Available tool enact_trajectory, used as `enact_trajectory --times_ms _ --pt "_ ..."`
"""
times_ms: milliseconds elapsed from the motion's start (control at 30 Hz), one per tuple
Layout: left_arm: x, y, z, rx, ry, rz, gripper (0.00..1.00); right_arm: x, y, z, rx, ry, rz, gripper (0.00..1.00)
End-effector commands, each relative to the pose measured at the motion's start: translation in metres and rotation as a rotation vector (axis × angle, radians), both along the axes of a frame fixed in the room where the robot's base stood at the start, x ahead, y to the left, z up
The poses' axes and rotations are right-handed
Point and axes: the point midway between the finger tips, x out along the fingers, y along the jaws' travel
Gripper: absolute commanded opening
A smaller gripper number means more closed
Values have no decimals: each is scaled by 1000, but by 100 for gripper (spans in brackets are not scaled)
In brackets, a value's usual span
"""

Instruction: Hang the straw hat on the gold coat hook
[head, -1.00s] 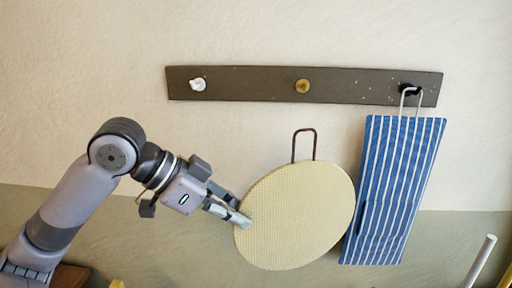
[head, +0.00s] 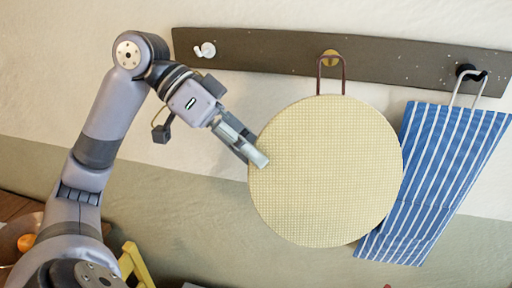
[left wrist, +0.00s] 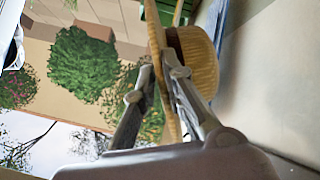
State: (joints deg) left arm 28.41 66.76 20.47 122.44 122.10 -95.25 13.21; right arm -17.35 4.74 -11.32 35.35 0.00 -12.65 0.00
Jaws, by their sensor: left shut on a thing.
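The straw hat (head: 325,170) shows in the head view as a pale, round, woven disc with a brown loop (head: 319,75) standing up from its top edge. My left gripper (head: 257,157) is shut on the hat's left edge. In the left wrist view, the hat's brim (left wrist: 158,40) passes between the fingers (left wrist: 161,75). The gold coat hook (head: 330,58) is on the dark rail and shows inside the top of the loop. I cannot tell whether the loop is around the hook or in front of it. My right gripper is not in view.
The dark rail (head: 265,53) on the wall also bears a white hook (head: 205,50) at left and a black hook (head: 467,71) at right. A blue striped cloth (head: 435,180) hangs from the black hook, close beside the hat's right edge.

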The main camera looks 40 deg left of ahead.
Motion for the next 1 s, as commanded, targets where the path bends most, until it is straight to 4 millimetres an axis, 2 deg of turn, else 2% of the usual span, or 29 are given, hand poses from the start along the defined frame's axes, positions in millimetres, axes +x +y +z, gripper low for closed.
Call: enact_trajectory --times_ms 33,100,200,267,433,567,900,1000 --pt "3 1 1 -3 1 0 0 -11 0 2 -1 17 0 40" --pt "7 3 1 -2 0 0 0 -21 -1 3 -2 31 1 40" --pt "12 6 0 -2 1 1 0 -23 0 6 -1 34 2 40" --pt "16 7 0 -2 0 -1 0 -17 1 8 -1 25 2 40" --pt "25 12 -1 -1 0 0 0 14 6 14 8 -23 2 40" --pt "32 15 -1 -2 -1 0 0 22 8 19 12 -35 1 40" --pt "50 24 -3 -2 -1 0 0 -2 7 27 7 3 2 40" --pt "56 27 -3 -2 0 1 0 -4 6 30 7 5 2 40"
